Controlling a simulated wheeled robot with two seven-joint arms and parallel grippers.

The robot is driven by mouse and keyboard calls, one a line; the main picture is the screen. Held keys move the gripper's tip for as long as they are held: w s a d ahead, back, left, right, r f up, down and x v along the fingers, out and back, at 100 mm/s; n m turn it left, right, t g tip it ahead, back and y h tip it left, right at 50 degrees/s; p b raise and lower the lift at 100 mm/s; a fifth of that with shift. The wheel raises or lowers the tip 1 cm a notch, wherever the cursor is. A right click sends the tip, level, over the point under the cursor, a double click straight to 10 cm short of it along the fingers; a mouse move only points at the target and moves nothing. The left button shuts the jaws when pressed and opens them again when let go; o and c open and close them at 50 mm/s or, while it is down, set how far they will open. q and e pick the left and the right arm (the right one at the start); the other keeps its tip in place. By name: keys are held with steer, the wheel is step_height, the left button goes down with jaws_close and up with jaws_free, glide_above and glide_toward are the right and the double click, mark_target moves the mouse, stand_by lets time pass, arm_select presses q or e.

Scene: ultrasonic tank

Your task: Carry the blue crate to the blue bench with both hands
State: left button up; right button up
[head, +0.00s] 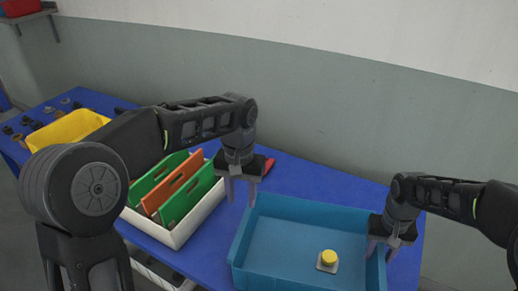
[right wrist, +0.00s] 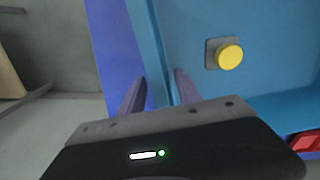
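The blue crate (head: 300,213) rests on the blue bench (head: 310,180) near its right end. Inside lies a yellow round knob on a grey square plate (head: 328,261); the crate wall (right wrist: 160,60) and knob (right wrist: 229,57) also show in the right wrist view. My left gripper (head: 240,192) is open, fingers pointing down, at the crate's left wall near its far corner; whether they straddle the rim is unclear. My right gripper (head: 381,250) is open at the right wall. In the right wrist view its fingers (right wrist: 158,92) are apart, one on each side of the wall.
A white tray (head: 183,233) with green and orange dividers stands left of the crate. A yellow bin (head: 66,128) and several small dark parts are further left. A red object (head: 268,166) lies behind my left gripper. A grey wall runs behind the bench.

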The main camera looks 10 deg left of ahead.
stand_by(0.4)
step_height(320, 180, up, 12)
stand_by(0.5)
stand_by(0.4)
